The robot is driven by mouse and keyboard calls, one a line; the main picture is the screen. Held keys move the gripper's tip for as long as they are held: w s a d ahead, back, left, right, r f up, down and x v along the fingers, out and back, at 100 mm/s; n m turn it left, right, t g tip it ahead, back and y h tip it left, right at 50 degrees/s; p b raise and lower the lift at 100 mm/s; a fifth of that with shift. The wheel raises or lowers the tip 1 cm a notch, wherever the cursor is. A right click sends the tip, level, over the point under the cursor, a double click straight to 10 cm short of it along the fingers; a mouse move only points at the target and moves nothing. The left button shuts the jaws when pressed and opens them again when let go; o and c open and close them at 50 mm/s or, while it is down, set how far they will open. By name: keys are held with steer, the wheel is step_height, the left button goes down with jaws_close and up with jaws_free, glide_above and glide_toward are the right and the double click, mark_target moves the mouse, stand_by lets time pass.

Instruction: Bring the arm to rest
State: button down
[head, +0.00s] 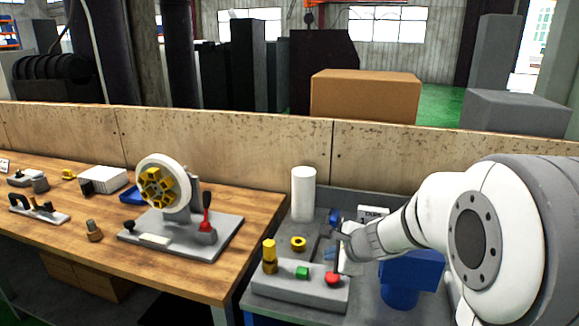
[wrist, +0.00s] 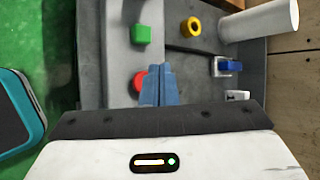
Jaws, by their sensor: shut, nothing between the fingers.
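My white arm reaches in from the right in the head view. My gripper (head: 340,255) is over the grey side table, close to a control box (head: 298,290). In the wrist view my gripper (wrist: 158,68) shows its blue-grey fingers together, with nothing between them. A red button (wrist: 139,80) is just left of the fingertips, and it also shows in the head view (head: 333,279). A green button (wrist: 141,34) is farther along the box. I cannot tell whether the fingers touch the red button or the box.
A white cylinder (head: 303,193), a yellow ring (head: 298,243) and a blue block (wrist: 230,66) are near my gripper. A yellow-topped post (head: 269,256) rises from the box. The wooden bench (head: 95,232) with the wheel fixture (head: 163,187) is to the left. A low wooden wall (head: 240,150) runs behind.

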steer(key=s+a+r+n+g, duration=0.3)
steer(key=s+n, duration=0.6)
steer(key=s, duration=0.2)
steer(key=s+d+n+g+h, duration=0.2)
steer(key=s+d+n+h, duration=0.2)
steer(key=s+n, duration=0.5)
steer(key=s+d, duration=0.1)
steer(key=s, duration=0.3)
steer(key=shift+s+d+n, duration=0.3)
steer(key=shift+s+n, duration=0.05)
steer(key=shift+n, duration=0.05)
